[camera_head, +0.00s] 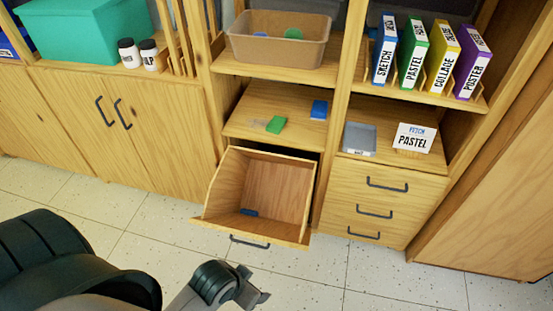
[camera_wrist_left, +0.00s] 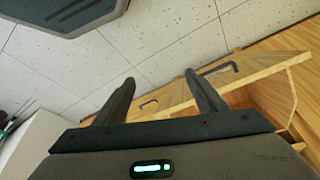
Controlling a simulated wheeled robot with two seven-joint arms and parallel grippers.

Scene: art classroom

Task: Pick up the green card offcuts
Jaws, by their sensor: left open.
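A small green piece (camera_head: 276,125), which looks like the green card offcuts, lies on the middle shelf above the open drawer. A pale, see-through shape lies at its left. Another green, round-looking item (camera_head: 293,33) sits in the brown bin on the shelf above. My left gripper (camera_head: 256,292) is low in front of the open drawer, apart from the green piece. In the left wrist view its two fingers (camera_wrist_left: 164,88) are spread with nothing between them. My right gripper is not in view.
The open drawer (camera_head: 224,239) juts out below the shelf and holds a blue piece (camera_head: 249,212). A blue piece (camera_head: 319,110), a grey tray (camera_head: 359,139) and a "PASTEL" sign (camera_head: 414,138) stand to the right of the green piece. The tiled floor in front is clear.

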